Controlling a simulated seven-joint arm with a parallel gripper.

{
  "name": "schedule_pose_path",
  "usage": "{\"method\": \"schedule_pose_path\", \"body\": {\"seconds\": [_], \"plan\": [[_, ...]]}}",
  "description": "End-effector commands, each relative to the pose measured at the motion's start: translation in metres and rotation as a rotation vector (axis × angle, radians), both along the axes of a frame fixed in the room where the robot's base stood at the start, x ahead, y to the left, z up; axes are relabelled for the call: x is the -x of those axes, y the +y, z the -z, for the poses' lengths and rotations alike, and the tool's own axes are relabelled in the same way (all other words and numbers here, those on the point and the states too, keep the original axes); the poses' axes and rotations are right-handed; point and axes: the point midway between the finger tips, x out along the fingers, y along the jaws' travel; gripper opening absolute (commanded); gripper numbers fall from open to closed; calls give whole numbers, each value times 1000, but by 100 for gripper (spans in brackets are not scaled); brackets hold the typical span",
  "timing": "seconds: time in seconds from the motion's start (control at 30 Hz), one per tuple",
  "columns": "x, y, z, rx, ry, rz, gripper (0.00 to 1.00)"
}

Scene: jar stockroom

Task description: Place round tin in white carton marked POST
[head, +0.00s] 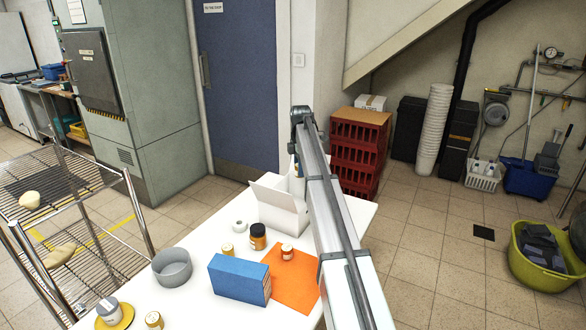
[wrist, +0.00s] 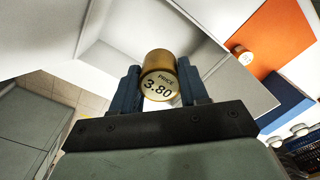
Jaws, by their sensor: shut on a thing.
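In the wrist view, my gripper (wrist: 160,82) is shut on a round gold tin (wrist: 159,62), with blue fingers on both sides of it. In the head view, the open white carton (head: 280,214) stands on the table's far part. My arm covers its right side and hides my gripper and the tin. No POST marking can be read.
On the white table (head: 200,308) are a blue box (head: 238,281), an orange mat (head: 299,286) with a small jar (head: 287,253), a dark-lidded jar (head: 258,238), a white roll (head: 239,226) and a grey bowl (head: 172,269). A wire rack (head: 90,235) stands left; red crates (head: 357,150) stand behind.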

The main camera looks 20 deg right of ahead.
Motion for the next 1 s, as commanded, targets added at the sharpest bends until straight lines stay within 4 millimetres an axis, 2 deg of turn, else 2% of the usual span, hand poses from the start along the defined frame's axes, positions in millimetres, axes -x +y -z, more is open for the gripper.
{"method": "schedule_pose_path", "body": {"seconds": [0.03,0.1,0.3,0.57,0.83,1.0], "plan": [[2,0,17,0,3,0,14],[2,0,37,0,3,0,14],[1,0,78,0,1,0,14],[0,0,102,0,0,0,14],[0,0,142,0,1,0,14],[0,0,158,0,0,0,14]]}}
